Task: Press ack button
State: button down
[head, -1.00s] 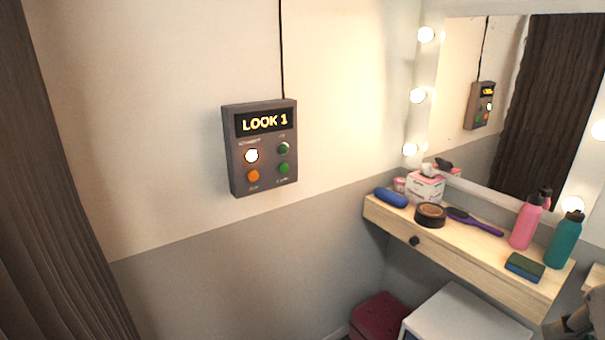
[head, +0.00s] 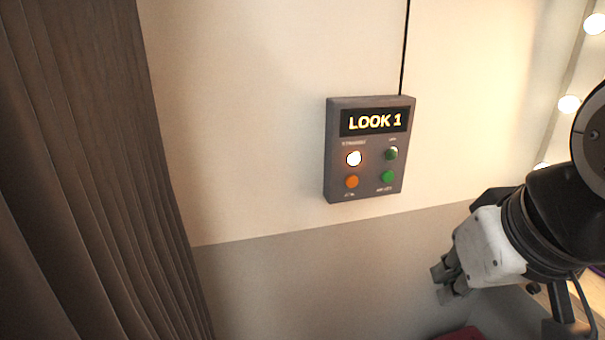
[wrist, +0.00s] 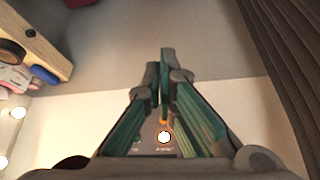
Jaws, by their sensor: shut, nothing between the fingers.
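A dark grey control box (head: 365,185) hangs on the wall in the head view, with a lit display reading LOOK 1 (head: 374,121). Below it are a glowing white button (head: 354,158), a dark green button (head: 391,153), an orange button (head: 351,181) and a brighter green button (head: 388,177). Their labels are too small to read, so I cannot tell which is ack. My gripper (head: 445,283) is shut and empty, below and right of the box, apart from it. In the wrist view my gripper (wrist: 160,65) partly hides the box; the glowing button (wrist: 164,137) shows between its fingers.
A pleated dark curtain (head: 85,170) hangs at the left. A black cable (head: 404,45) runs up from the box. Mirror bulbs (head: 569,104) are at the right. In the wrist view a wooden shelf (wrist: 45,45) holds several items. The wall around the box is clear.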

aim_at(352, 182)
jog(key=shift+a, duration=0.1)
jog(key=w+f+m+t+b, duration=0.1)
jog(key=w+f+m+b, duration=0.2)
jog(key=w, duration=1)
jog(key=w+f+m+t+b, duration=0.2)
jog(key=w+f+b, duration=0.4)
jog(key=w, duration=0.8)
jog(key=shift+w+d+m+y, duration=0.15)
jog(key=shift+d+m+y, duration=0.2)
jog(key=shift+m, duration=0.35)
jog(key=shift+a+f, duration=0.1)
jog(key=shift+w+a+b, duration=0.1)
jog(key=shift+w+a, duration=0.2)
jog(key=shift+w, duration=1.15)
jog(key=shift+w+a+b, duration=0.1)
jog(key=shift+w+a, duration=0.2)
jog(key=shift+w, duration=1.15)
jog(key=shift+w+a+b, duration=0.1)
jog(key=shift+w+a, duration=0.2)
jog(key=shift+w, duration=1.15)
jog(key=shift+w, duration=0.15)
jog(key=shift+w, duration=0.25)
